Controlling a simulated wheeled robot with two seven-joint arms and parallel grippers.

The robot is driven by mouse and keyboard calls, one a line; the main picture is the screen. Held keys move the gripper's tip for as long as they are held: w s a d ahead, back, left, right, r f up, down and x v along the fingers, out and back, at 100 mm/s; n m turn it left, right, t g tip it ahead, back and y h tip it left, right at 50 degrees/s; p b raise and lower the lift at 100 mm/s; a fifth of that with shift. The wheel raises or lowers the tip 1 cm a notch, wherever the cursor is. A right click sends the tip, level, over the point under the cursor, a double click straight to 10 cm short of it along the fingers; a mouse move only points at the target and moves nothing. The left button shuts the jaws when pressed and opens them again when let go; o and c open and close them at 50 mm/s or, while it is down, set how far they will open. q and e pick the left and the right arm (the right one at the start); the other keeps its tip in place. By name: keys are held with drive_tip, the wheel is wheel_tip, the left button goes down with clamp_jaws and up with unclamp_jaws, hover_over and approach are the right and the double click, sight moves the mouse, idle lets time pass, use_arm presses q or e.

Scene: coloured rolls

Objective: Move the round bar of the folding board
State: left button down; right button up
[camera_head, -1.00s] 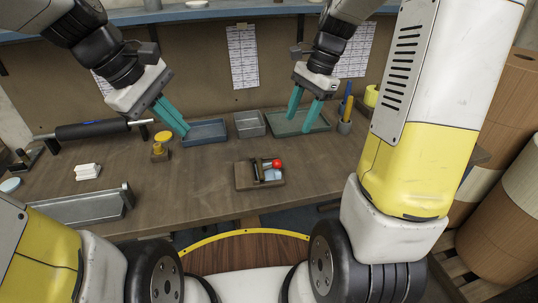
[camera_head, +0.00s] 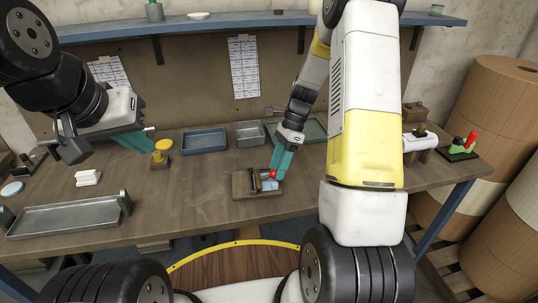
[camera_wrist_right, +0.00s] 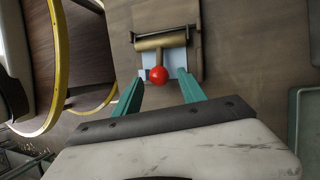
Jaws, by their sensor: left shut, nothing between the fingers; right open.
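The folding board (camera_head: 241,187) is a small wooden block on the table, with a light blue sheet (camera_head: 271,185) on it. Its round bar (camera_head: 256,181) lies across it and ends in a red ball (camera_head: 273,174). In the right wrist view the round bar (camera_wrist_right: 163,41) looks brass, with the red ball (camera_wrist_right: 159,76) at its near end. My right gripper (camera_wrist_right: 159,77) is open, its teal fingertips on either side of the ball with gaps showing. It also shows in the head view (camera_head: 279,174). My left gripper (camera_head: 148,146) is shut and empty, away at the left.
A blue tray (camera_head: 204,151), a grey bin (camera_head: 250,143) and a green tray (camera_head: 314,139) stand at the back. A yellow-topped stamp (camera_head: 159,161), white block (camera_head: 88,178) and long metal tray (camera_head: 66,231) lie left.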

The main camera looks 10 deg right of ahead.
drive_tip(key=shift+s+a+f, duration=0.1)
drive_tip(key=shift+a+f, duration=0.05)
drive_tip(key=shift+f, duration=0.2)
clamp_jaws()
idle(1.2)
